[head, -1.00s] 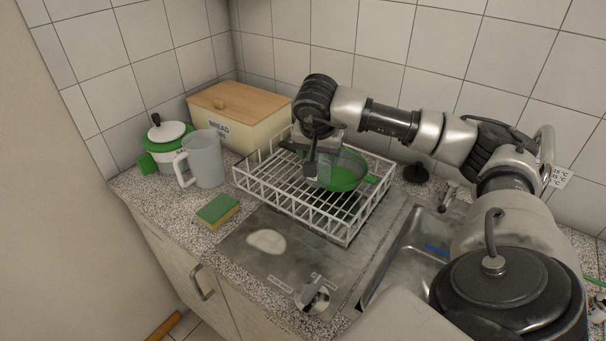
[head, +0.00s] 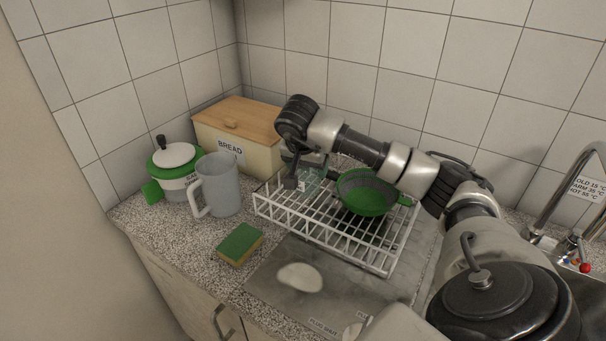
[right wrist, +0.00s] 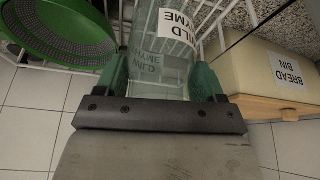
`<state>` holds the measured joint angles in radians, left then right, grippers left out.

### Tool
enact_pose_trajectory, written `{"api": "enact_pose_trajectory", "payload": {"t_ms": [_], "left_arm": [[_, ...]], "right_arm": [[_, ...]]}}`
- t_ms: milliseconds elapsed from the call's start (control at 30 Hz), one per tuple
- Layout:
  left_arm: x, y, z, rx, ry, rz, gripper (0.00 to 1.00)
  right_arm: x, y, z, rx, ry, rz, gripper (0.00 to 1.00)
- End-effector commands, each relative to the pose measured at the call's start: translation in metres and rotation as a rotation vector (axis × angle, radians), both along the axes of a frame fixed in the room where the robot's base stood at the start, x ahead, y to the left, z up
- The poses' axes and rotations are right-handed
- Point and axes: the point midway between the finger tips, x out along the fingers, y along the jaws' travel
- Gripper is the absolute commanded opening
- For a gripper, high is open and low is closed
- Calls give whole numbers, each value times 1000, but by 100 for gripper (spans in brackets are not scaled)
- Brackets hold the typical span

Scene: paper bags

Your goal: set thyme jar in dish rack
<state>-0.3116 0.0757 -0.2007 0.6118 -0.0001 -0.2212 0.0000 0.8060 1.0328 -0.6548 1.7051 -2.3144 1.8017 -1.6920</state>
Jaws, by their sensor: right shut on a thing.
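The thyme jar is clear glass with a white label; in the right wrist view the jar (right wrist: 165,62) sits between the green fingers of my right gripper (right wrist: 165,82). In the head view my right gripper (head: 303,176) is shut on the jar over the back left part of the white wire dish rack (head: 330,232). The jar is partly hidden there by the gripper. I cannot tell whether it touches the rack wires. My left gripper is not in view.
A green colander (head: 368,196) stands in the rack, right of the jar. A bread bin (head: 240,135) is behind the rack's left end. A grey pitcher (head: 222,182), a green and white pot (head: 172,172) and a sponge (head: 240,244) are to the left. The rack's front is clear.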

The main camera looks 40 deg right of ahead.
Motion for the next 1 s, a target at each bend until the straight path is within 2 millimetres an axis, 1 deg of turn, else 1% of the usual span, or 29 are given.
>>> {"api": "enact_pose_trajectory", "payload": {"t_ms": [33, 100, 167, 267, 400, 500, 700, 867, 900, 967, 1000], "left_arm": [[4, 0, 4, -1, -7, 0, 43], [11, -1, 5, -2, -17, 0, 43], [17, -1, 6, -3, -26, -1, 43], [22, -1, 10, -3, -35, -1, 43], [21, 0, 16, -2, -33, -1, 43], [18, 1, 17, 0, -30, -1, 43], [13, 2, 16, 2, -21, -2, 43], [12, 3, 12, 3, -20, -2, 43], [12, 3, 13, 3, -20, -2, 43], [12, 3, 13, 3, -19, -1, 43], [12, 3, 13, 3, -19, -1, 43]], "right_arm": [[6, 4, -2, 3, -1, 0, 41], [11, 7, -6, 1, -1, -1, 41], [13, 8, -9, 0, -2, -1, 41], [13, 9, -19, 0, 2, -1, 41], [12, 9, -40, 0, 2, -1, 41], [13, 9, -48, -1, 0, 0, 41], [13, 9, -49, -2, -3, -1, 41], [13, 8, -53, -2, -3, -1, 41], [13, 8, -53, -1, -2, -1, 72], [13, 8, -52, -1, -2, -1, 81], [13, 8, -52, -1, -2, -1, 87]]}}
